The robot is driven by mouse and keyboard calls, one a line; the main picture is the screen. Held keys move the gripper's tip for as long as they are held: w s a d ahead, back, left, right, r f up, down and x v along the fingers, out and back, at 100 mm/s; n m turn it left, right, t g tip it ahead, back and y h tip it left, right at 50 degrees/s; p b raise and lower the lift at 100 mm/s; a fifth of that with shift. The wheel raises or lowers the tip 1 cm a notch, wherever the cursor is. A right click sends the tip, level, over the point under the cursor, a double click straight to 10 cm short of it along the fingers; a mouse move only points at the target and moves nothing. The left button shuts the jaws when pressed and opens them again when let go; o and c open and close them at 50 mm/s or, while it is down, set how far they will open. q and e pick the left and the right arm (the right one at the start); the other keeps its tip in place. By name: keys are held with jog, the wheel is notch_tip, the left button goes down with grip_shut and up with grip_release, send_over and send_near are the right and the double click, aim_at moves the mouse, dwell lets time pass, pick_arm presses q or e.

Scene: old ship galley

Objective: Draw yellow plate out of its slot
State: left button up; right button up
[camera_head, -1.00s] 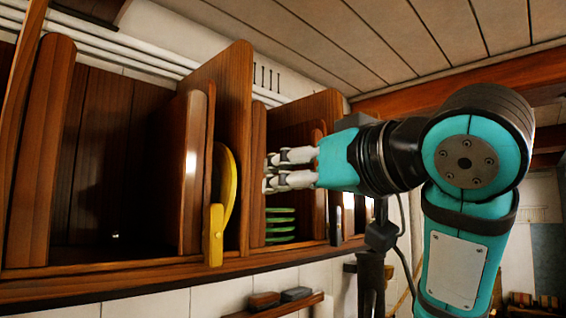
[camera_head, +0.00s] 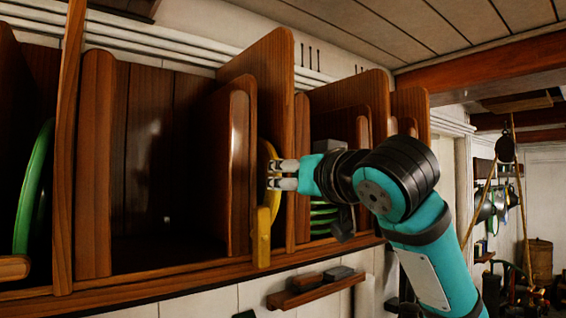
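The yellow plate (camera_head: 264,208) stands on edge in a narrow slot of the wooden rack, between a low rounded divider on its left and a taller board on its right. Its front edge shows, with a thick yellow piece at the bottom reaching over the shelf's front. My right gripper (camera_head: 275,175) reaches in from the right, its pale fingers one above the other with a gap between them. The fingertips overlap the plate's right side in the picture; I cannot tell whether they touch it. My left gripper is not in view.
Wooden dividers (camera_head: 97,165) stand close on both sides. A green plate (camera_head: 35,185) stands upright at far left. Green dishes (camera_head: 322,215) lie stacked right of the tall board. A small shelf (camera_head: 312,291) hangs below. The wide compartment left of the plate looks empty.

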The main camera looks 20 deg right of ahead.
jog(key=shift+w+a+p, duration=0.25)
jog(key=shift+w+p, duration=0.1)
jog(key=shift+w, duration=0.95)
jog(key=shift+c, duration=0.4)
grip_shut()
